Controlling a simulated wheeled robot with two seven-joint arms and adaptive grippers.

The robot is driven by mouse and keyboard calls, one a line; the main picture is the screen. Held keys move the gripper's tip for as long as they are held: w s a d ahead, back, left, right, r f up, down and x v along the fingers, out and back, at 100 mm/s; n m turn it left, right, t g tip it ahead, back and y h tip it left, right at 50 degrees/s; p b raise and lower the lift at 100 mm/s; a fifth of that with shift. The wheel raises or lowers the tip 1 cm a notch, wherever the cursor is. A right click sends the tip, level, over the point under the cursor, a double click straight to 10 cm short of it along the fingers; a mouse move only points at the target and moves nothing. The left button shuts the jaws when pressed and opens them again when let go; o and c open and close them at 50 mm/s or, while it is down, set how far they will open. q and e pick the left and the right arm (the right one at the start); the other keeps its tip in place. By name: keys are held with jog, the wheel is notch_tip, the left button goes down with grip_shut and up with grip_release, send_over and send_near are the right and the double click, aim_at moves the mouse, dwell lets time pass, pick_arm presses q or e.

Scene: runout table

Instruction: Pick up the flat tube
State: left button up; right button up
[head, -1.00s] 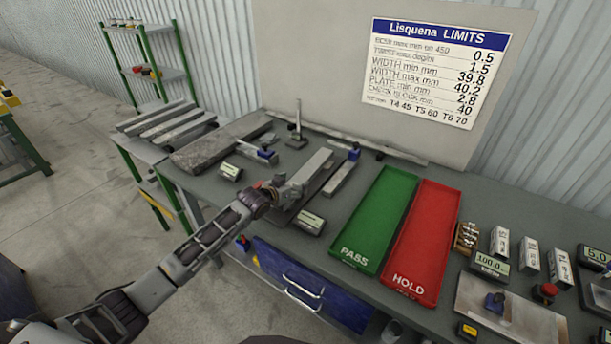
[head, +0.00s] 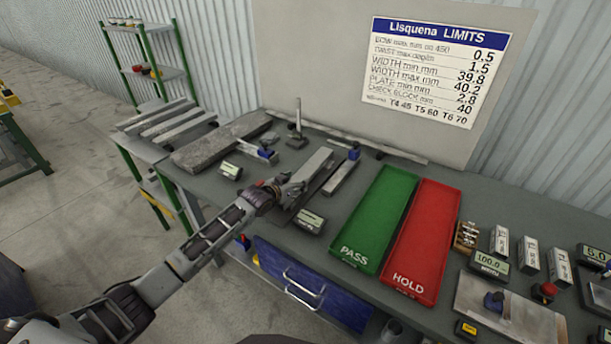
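A light grey flat tube (head: 314,163) lies lengthwise on a dark plate on the workbench, left of the green tray. My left gripper (head: 289,190) is at its near end, over or against it; I cannot tell whether the fingers touch it. The fingers are small and blend with the grey metal, so their opening cannot be made out. The gripper hides the tube's near end. A second, narrower grey bar (head: 340,177) lies just to the right, with a blue block (head: 354,152) at its far end. My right gripper is not in view.
A green PASS tray (head: 375,222) and a red HOLD tray (head: 424,240) stand empty to the right. A small display box (head: 310,221) sits near the bench's front edge. A grey stone slab (head: 215,145) and several bars on a side rack (head: 140,150) are at the left.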

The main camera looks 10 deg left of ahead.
pick_arm(q)
jog(key=shift+s+f, duration=0.1)
jog(key=shift+f, duration=0.1)
jog(key=c, duration=0.9)
jog(key=shift+o, duration=0.2)
notch_tip(320, 180, up, 10)
jog(key=b, duration=0.1)
jog(key=shift+r, duration=0.2)
